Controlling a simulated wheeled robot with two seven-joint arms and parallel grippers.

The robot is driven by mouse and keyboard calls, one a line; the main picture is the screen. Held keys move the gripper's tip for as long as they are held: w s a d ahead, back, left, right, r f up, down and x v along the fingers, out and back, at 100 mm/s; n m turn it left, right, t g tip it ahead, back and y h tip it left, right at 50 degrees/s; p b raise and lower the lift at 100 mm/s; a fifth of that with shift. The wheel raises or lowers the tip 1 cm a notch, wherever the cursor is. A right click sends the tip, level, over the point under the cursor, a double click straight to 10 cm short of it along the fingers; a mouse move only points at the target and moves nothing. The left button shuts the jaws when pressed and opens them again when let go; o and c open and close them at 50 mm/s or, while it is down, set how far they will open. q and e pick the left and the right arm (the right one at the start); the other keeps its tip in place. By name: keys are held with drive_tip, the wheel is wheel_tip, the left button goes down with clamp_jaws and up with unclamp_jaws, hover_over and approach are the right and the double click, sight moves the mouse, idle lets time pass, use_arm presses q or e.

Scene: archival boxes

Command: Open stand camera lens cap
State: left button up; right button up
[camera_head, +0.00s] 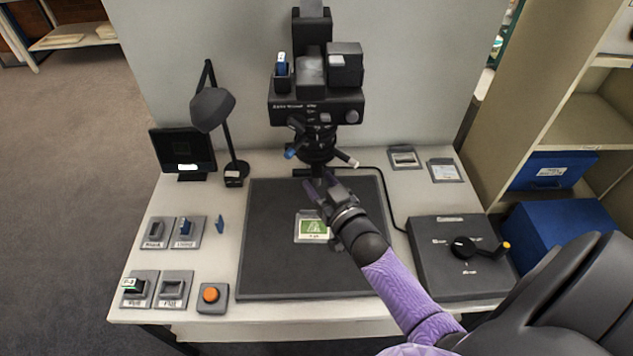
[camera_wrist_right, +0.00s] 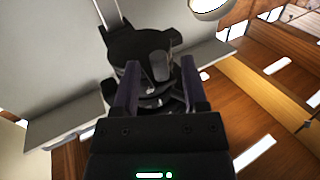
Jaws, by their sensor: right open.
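The stand camera (camera_head: 316,108) is a black unit on a column at the back of the table, with its lens (camera_head: 318,148) pointing down. A blue-tipped lever and a white-tipped lever stick out around the lens. My right gripper (camera_head: 318,187) is just below the lens, pointing up at it. In the right wrist view the open fingers (camera_wrist_right: 160,85) stand on either side of the dark round lens parts (camera_wrist_right: 158,98). I cannot tell whether they touch. The lens cap cannot be told apart from the lens. My left gripper is not in view.
A dark mat (camera_head: 270,255) with a green card (camera_head: 313,227) lies under the camera. A desk lamp (camera_head: 212,108) and small screen (camera_head: 183,152) stand left. Labelled holders and an orange button (camera_head: 211,295) are at front left. A control box (camera_head: 463,262) and blue boxes (camera_head: 560,220) are right.

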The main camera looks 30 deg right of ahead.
drive_tip(key=shift+w, duration=0.85)
clamp_jaws()
idle(0.8)
